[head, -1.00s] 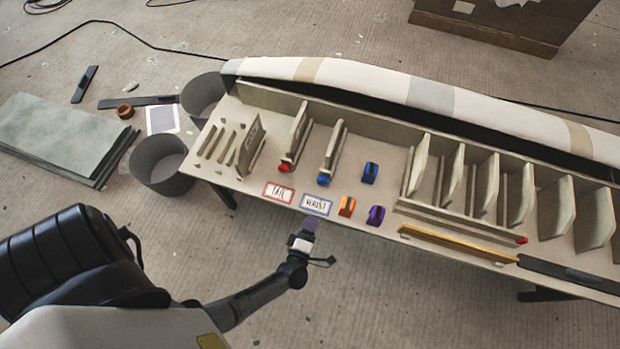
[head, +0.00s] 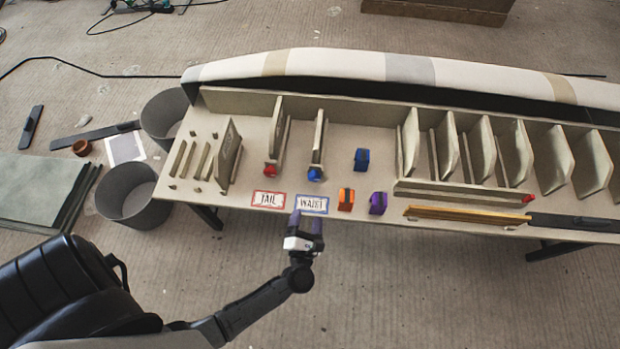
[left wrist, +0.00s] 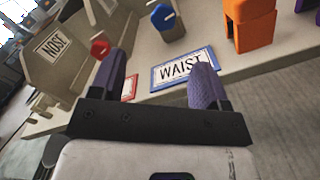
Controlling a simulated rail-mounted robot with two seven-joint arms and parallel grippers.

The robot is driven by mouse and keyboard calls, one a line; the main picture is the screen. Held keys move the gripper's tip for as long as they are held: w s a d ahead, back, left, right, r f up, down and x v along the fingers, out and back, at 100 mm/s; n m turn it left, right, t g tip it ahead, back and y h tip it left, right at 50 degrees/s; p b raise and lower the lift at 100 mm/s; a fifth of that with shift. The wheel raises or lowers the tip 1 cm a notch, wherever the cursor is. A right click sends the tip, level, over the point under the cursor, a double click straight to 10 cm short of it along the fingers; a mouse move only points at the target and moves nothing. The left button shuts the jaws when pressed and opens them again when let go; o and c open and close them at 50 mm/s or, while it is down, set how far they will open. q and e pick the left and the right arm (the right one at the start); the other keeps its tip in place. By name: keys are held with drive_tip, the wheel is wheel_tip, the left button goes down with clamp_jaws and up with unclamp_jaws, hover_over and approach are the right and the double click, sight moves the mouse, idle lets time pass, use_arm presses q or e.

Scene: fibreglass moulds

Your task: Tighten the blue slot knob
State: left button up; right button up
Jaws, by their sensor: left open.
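The blue slot knob (head: 315,174) sits at the front end of an upright slot board on the bench, behind the blue-framed WAIST label (head: 312,205). It also shows in the left wrist view (left wrist: 163,18), above the label. My left gripper (head: 308,218) is at the bench's front edge, in front of the WAIST label and short of the knob. In the left wrist view its purple fingers (left wrist: 160,78) are spread with nothing between them, and the right finger covers part of the label. My right gripper is out of view.
A red knob (head: 270,171) stands left of the blue one. An orange block (head: 346,199), a purple block (head: 378,203) and a blue block (head: 361,159) stand to the right. Dark bins (head: 128,195) stand on the floor at the bench's left end.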

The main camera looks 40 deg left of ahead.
sight(313, 180)
use_arm(q)
drive_tip(key=w+a+n, duration=0.2)
drive_tip(key=w+n, duration=0.1)
drive_tip(key=w+a+n+b, duration=0.1)
drive_tip(key=w+a+n, duration=0.2)
drive_tip(key=w, duration=0.1)
drive_tip(key=w+a+n+b, duration=0.1)
drive_tip(key=w+a+n, duration=0.1)
drive_tip(key=w+n, duration=0.1)
drive_tip(key=shift+w+a+g, duration=0.3)
drive_tip(key=shift+w+a, duration=0.05)
drive_tip(key=shift+w, duration=0.35)
drive_tip(key=shift+w+a, duration=0.1)
drive_tip(key=shift+w, duration=0.05)
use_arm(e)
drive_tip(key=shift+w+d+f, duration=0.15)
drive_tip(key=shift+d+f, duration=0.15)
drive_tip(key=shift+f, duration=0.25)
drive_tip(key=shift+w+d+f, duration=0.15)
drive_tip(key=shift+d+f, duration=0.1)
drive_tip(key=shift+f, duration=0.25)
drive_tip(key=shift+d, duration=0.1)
